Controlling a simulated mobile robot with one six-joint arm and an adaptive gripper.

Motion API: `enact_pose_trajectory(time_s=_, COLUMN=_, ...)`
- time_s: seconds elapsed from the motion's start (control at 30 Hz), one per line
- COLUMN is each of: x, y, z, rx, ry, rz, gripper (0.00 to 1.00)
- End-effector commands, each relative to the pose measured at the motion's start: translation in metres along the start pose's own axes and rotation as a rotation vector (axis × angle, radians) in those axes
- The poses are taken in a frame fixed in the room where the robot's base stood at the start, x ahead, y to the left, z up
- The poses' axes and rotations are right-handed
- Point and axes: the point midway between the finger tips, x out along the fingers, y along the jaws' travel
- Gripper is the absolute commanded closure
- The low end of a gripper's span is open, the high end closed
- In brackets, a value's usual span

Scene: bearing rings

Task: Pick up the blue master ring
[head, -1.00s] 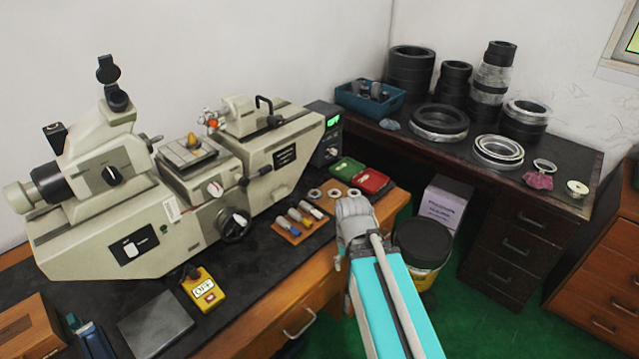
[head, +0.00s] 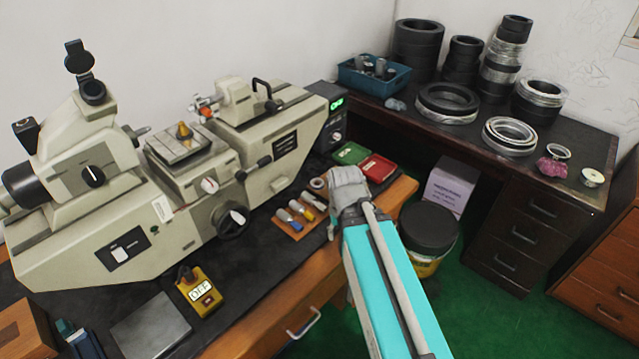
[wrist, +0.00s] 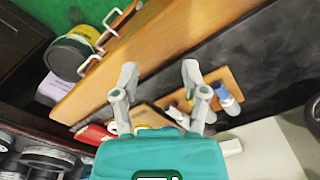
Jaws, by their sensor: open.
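No ring that I can clearly tell as blue shows. One small pale ring (head: 317,183) lies on the bench just left of my gripper (head: 346,184) in the head view; my arm covers the bench beside it. A wooden tray (head: 291,229) there holds several grey cylinders with coloured ends, one blue (head: 296,226). In the wrist view my gripper (wrist: 159,76) is open, with nothing between its fingers. The tray (wrist: 181,101) and a blue-ended cylinder (wrist: 222,92) show beyond and right of the fingers.
The measuring machine (head: 215,185) stands left of my gripper. Green (head: 350,153) and red (head: 376,167) cases lie behind it. A black-lidded bucket (head: 428,228) stands on the floor to the right. The dark side table (head: 455,140) holds larger rings.

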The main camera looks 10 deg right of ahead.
Motion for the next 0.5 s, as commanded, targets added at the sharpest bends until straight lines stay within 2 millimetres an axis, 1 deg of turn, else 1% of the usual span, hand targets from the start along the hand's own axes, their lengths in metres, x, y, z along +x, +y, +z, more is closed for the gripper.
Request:
enact_pose_trajectory(time_s=0.03, x=0.000, y=0.000, z=0.000, rx=0.000, ry=0.000, rz=0.000, gripper=0.37)
enact_pose_trajectory(time_s=0.13, x=-0.001, y=0.000, z=-0.003, rx=0.006, ry=0.002, rz=0.002, gripper=0.19)
enact_pose_trajectory(time_s=0.23, x=-0.002, y=-0.001, z=-0.012, rx=0.027, ry=0.010, rz=0.011, gripper=0.00)
enact_pose_trajectory(time_s=0.37, x=-0.007, y=-0.010, z=-0.037, rx=0.089, ry=0.033, rz=0.036, gripper=0.00)
enact_pose_trajectory(time_s=0.47, x=-0.012, y=-0.013, z=-0.066, rx=0.171, ry=0.067, rz=0.064, gripper=0.00)
enact_pose_trajectory(time_s=0.5, x=-0.015, y=-0.014, z=-0.080, rx=0.211, ry=0.083, rz=0.075, gripper=0.00)
